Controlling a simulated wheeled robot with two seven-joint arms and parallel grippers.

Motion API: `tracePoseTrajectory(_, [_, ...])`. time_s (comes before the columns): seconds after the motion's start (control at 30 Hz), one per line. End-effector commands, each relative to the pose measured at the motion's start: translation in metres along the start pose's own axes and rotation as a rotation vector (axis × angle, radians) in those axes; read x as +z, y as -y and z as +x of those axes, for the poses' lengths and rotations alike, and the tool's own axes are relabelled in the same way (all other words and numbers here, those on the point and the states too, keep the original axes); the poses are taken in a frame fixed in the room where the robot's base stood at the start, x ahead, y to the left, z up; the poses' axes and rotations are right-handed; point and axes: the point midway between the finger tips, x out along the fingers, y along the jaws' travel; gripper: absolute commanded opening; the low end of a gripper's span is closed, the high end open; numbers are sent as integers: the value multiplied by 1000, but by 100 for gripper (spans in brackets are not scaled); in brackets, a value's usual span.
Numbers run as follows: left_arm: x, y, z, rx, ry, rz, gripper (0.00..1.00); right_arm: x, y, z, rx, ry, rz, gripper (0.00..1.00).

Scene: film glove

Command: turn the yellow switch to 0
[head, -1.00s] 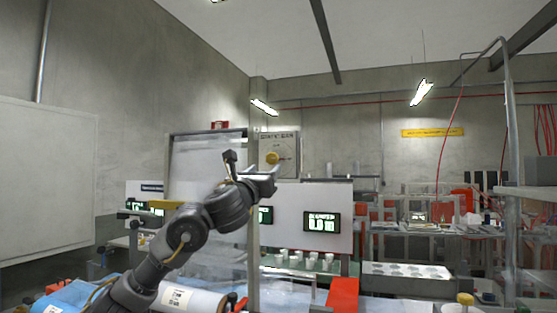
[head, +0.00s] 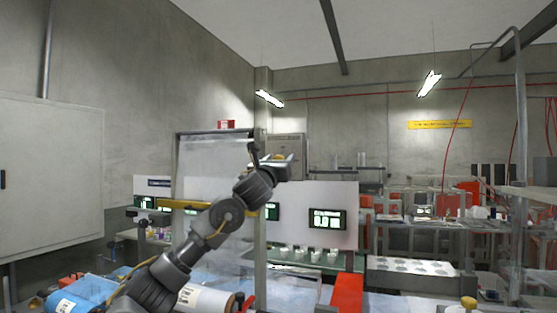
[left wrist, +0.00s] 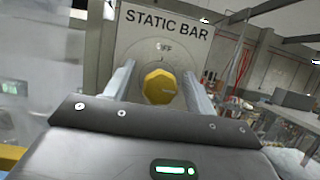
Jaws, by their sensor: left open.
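The yellow switch (left wrist: 160,87) is a faceted knob on a grey panel (left wrist: 150,28) marked "STATIC BAR", with "OFF" above the knob. A small dark mark shows on the knob's right half. My left gripper (left wrist: 158,74) is open, with one finger on each side of the knob in the left wrist view. Gaps show beside the knob; I cannot tell how deep the fingers reach around it. In the head view my left gripper (head: 270,160) hides most of the knob and the lower part of the panel (head: 288,142). My right gripper is out of view.
A clear sheet in a metal frame (head: 176,150) stands left of the panel. A white board with a lit display (head: 327,219) stands below and right. Blue and white rolls (head: 205,299) lie under my arm. A red piece (head: 347,293) lies at front centre.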

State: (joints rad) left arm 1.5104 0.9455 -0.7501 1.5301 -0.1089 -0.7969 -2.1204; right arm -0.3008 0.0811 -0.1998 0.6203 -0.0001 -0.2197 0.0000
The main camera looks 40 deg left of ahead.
Motion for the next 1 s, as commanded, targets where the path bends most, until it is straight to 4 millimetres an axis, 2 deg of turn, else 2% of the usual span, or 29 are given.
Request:
tracePoseTrajectory(0.07, [0, 0, 0, 0, 0, 0, 55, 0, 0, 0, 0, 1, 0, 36])
tracePoseTrajectory(0.4, [0, 0, 0, 0, -1, 0, 11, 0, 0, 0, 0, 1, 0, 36])
tracePoseTrajectory(0.73, [-2, 0, -1, 19, -1, -47, 11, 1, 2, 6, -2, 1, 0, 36])
tracePoseTrajectory(1.0, [-3, 0, -2, 87, 0, -212, 11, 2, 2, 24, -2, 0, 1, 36])
